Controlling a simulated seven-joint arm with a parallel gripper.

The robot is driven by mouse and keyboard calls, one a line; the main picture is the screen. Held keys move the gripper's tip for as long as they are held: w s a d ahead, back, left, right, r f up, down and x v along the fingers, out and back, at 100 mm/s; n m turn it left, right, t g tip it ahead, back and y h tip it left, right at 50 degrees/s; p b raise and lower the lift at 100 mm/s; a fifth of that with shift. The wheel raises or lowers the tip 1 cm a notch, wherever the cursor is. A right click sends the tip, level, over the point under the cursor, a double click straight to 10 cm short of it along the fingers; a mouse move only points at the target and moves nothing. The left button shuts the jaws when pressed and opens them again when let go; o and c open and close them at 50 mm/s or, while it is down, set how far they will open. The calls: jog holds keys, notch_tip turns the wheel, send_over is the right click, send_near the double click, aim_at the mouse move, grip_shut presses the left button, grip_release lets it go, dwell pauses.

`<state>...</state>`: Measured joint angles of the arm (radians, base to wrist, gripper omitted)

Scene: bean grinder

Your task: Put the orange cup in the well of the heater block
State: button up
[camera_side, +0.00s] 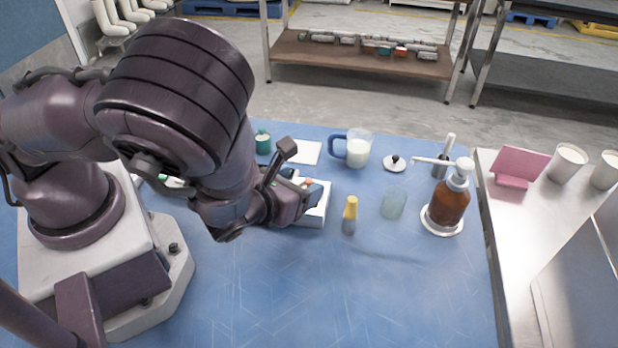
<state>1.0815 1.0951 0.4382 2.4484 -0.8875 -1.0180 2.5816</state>
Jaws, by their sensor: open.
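My gripper (300,198) is open, over a low white block (315,216) near the middle of the blue table. The block may be the heater block; my gripper and wrist cover much of it, and its well cannot be made out. A small orange spot (308,184) shows just behind my gripper at the block. It may be part of the orange cup, but it is too small and too covered to be sure. I cannot tell whether my fingers touch it.
Right of the block stand a yellow-capped bottle (350,215), a clear glass (393,204) and a brown pump bottle (450,205). Behind are a blue-handled milk jug (358,150), a lidded white dish (394,163) and a green bottle (263,142). The table's front is clear.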

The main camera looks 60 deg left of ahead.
jog(key=s+d+r+n+g+h, duration=0.1)
jog(key=d+r+n+g+h, duration=0.15)
jog(key=r+n, duration=0.6)
jog(key=d+r+n+g+h, duration=0.2)
jog(key=r+n+g+h, duration=0.3)
jog(key=n, duration=0.7)
jog(key=s+a+r+n+y, duration=0.1)
jog(key=s+a+r+n, duration=0.4)
jog(key=r, duration=0.2)
jog(key=s+a+r+n+y, duration=0.2)
jog(key=s+a+r+n, duration=0.3)
jog(key=s+r+n, duration=0.1)
jog(key=shift+v, duration=0.8)
jog(key=shift+w+n, duration=0.1)
jog(key=shift+n, duration=0.15)
